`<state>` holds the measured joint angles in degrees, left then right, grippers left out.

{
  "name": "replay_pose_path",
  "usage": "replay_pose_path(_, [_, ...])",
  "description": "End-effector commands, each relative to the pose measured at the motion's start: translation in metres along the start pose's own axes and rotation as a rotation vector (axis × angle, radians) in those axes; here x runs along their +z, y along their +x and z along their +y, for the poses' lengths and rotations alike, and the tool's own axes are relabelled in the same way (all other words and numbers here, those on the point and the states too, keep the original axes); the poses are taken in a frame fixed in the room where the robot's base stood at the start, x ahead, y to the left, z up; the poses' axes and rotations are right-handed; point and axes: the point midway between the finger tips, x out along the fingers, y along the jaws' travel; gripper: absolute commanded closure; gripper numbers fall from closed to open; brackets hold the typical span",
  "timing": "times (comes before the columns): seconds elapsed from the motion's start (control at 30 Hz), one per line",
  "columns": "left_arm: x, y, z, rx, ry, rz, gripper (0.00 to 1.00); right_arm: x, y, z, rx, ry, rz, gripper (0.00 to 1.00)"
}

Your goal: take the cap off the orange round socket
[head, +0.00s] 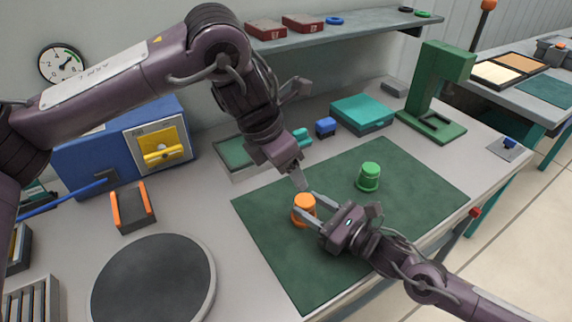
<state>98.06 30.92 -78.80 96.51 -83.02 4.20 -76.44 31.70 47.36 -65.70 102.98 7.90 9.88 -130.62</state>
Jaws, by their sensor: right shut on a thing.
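The orange round socket (300,216) stands upright on the dark green mat (420,205). Its top looks like an orange cap (304,201), but the line between cap and socket is too small to make out. My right gripper (314,207) reaches in from the right, low over the mat, with its fingers on either side of the orange socket, shut on it. My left gripper (299,183) points down just above the orange cap and looks apart from it. Its fingers are seen nearly edge-on, so their opening is unclear.
A green round capped piece (369,177) stands on the mat to the right. A round grey turntable (152,285) is at front left. A green press (437,95), a teal box (362,114) and a small blue block (325,127) stand behind. The mat's right side is clear.

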Motion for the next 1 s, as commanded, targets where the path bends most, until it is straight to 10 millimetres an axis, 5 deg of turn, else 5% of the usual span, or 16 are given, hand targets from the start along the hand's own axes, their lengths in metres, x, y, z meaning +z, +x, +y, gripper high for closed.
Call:
replay_pose_path(0.17, [-0.001,0.010,0.001,0.006,-0.002,-0.013,0.35,0.001,0.000,0.001,0.002,0.000,-0.002,0.98])
replay_pose_path(0.7, [0.001,0.102,0.002,0.006,-0.002,-0.011,0.35,0.001,0.000,0.001,0.002,0.000,-0.002,0.98])
replay_pose_path(1.0, [0.001,0.117,0.002,0.006,-0.002,-0.012,0.35,0.001,0.000,0.001,0.002,0.000,-0.002,0.98])
